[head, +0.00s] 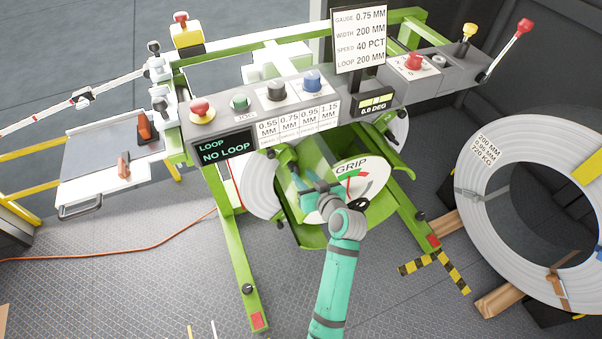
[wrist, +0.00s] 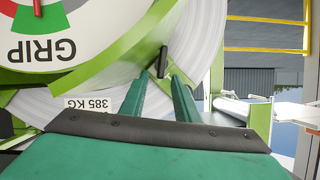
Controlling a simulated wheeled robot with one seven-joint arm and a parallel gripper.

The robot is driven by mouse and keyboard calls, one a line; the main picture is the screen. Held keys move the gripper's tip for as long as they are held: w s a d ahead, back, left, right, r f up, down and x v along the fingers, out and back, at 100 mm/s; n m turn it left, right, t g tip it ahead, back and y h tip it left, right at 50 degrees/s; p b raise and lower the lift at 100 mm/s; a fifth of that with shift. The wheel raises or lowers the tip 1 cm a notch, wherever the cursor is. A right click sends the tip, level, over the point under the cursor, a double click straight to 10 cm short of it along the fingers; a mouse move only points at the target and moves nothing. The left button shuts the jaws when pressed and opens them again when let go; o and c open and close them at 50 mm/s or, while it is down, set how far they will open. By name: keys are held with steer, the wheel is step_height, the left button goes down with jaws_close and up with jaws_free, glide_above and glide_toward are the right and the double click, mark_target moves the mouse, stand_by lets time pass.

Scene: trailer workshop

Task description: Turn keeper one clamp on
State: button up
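My gripper (head: 303,183) is in front of the green decoiler, beside the white GRIP dial (head: 358,180). In the wrist view its two teal fingers (wrist: 160,78) are apart, with a gap between them. A small black clamp handle (wrist: 162,62) on a green arm shows at the fingertips, against the coil face. I cannot tell whether the fingers touch it. In the head view a green keeper arm (head: 283,157) with a dark knob (head: 271,154) is up and left of the gripper. Which keeper is number one is not marked in view.
The control panel (head: 222,119) with knobs and a "NO LOOP" display (head: 224,149) stands above the gripper. A large steel coil (head: 473,194) stands at right on wooden blocks. An orange cable (head: 130,248) crosses the floor at left.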

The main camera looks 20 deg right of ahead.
steer(key=v, duration=0.7)
steer(key=shift+s+a, duration=0.1)
steer(key=shift+s, duration=0.05)
